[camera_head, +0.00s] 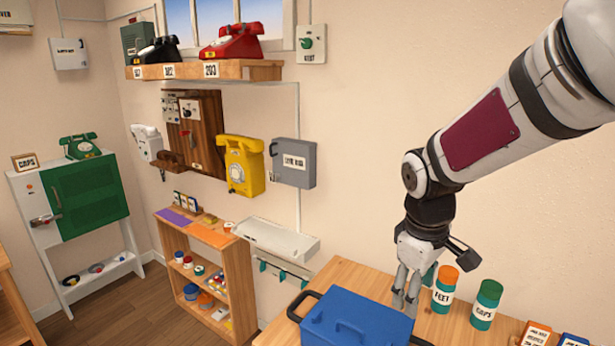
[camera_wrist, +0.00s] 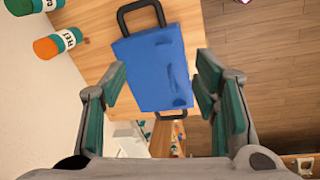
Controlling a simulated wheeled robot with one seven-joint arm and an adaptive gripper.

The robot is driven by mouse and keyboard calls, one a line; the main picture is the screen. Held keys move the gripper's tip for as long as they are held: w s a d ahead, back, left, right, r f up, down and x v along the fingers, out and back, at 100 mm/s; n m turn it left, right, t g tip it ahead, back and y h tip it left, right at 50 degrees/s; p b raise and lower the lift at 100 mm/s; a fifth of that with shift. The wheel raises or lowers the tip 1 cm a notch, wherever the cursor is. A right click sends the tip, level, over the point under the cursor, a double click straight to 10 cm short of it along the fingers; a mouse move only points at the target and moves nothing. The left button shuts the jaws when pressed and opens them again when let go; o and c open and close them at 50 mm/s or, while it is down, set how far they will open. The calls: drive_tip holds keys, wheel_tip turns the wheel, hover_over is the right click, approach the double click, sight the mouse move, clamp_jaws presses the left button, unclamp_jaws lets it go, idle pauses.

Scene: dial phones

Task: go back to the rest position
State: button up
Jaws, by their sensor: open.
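My gripper (camera_head: 405,292) hangs fingers-down above the wooden table (camera_head: 345,275), just behind the blue box with black handles (camera_head: 355,322). In the wrist view, the fingers of my gripper (camera_wrist: 163,100) are spread wide apart with nothing between them. The blue box (camera_wrist: 155,65) shows beyond and below the fingertips, apart from them as far as I can tell. My arm comes in from the upper right in the head view.
An orange-capped jar (camera_head: 445,288) and a green-capped jar (camera_head: 486,303) stand right of my gripper. Small boxes (camera_head: 535,334) sit at the table's lower right. A wooden shelf (camera_head: 210,265), a white wall tray (camera_head: 275,240) and a yellow phone (camera_head: 240,165) are left.

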drive_tip(key=s+r+m+t, duration=0.2)
drive_tip(key=s+r+m, duration=0.2)
drive_tip(key=s, duration=0.5)
drive_tip(key=s+r+m+t+y, duration=0.1)
drive_tip(key=s+r+m+t, duration=0.1)
drive_tip(key=s+r+m, duration=0.2)
drive_tip(key=s+a+r, duration=0.1)
drive_tip(key=s+r, duration=0.2)
drive_tip(key=s, duration=0.2)
drive_tip(key=shift+s, duration=0.3)
